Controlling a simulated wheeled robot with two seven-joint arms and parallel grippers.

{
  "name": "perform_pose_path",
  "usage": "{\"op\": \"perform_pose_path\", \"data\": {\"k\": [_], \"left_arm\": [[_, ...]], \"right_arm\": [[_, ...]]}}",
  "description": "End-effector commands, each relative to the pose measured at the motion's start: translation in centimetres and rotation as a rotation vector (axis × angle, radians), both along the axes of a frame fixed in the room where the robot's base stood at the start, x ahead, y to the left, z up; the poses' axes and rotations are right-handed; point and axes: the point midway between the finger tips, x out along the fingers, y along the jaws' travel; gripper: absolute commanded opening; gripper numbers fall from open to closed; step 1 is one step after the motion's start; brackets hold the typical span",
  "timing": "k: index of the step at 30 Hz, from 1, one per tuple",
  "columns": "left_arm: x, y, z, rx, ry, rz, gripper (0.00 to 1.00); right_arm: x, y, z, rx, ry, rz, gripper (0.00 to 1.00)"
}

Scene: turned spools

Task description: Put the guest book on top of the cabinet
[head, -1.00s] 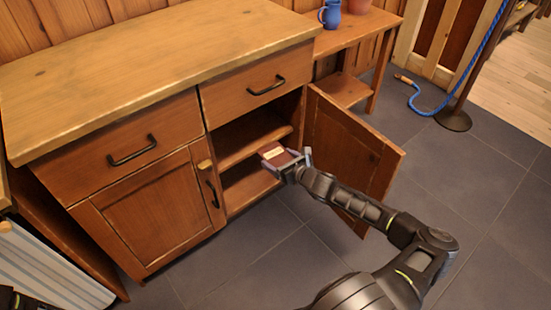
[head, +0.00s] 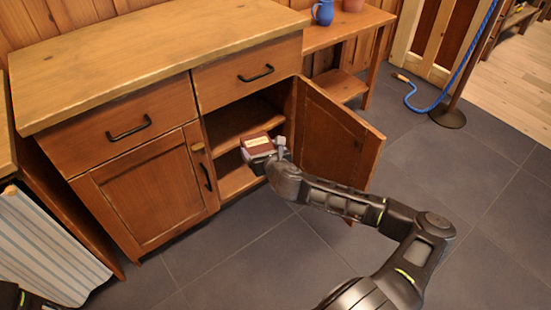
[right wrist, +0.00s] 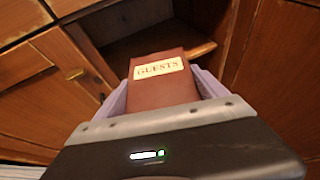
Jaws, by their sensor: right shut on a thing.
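The guest book (head: 257,141) is small and dark red, with a cream label. In the right wrist view the book (right wrist: 162,88) shows the word GUESTS on its label. My right gripper (head: 268,152) is shut on it, one finger at each side, and holds it in front of the open right compartment. The cabinet (head: 150,58) is wooden with a bare, pale top, two drawers and two doors. Its left door (head: 150,195) is shut; its right door (head: 335,135) stands open. The book is below the level of the top.
A low side table (head: 350,28) with a blue jug (head: 323,12) and a pot stands right of the cabinet. A blue rope (head: 440,100) hangs from a post at the right. A striped cloth (head: 45,250) is at the lower left.

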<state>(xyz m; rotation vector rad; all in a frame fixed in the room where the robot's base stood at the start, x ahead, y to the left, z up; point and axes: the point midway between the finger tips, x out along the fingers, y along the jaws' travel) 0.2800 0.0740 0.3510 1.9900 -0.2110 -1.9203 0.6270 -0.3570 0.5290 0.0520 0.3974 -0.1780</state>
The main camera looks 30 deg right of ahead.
Motion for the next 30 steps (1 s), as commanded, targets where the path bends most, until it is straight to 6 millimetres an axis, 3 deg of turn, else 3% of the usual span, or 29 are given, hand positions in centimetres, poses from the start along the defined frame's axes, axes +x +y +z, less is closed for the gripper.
{"op": "perform_pose_path", "data": {"k": [1, 6, 9, 12, 17, 30], "left_arm": [[0.0, 0.0, 0.0, 0.000, 0.000, 0.000, 0.32], [0.0, 0.0, 0.0, 0.000, 0.000, 0.000, 0.32], [0.0, 0.0, 0.0, 0.000, 0.000, 0.000, 0.32], [0.0, 0.0, 0.0, 0.000, 0.000, 0.000, 0.32], [0.0, 0.0, 0.0, 0.000, 0.000, 0.000, 0.32], [0.0, 0.0, 0.0, 0.000, 0.000, 0.000, 0.32]], "right_arm": [[0.2, 1.9, 2.1, -0.005, -0.013, 0.015, 0.29], [-0.5, 8.7, 8.3, -0.009, -0.021, 0.072, 0.29], [-1.1, 12.3, 10.9, -0.013, -0.016, 0.121, 0.29], [-1.6, 14.5, 12.5, -0.015, -0.011, 0.158, 0.29], [-1.9, 15.9, 13.4, -0.016, -0.007, 0.183, 0.29], [-1.9, 15.9, 13.4, -0.016, -0.007, 0.184, 0.29]]}}
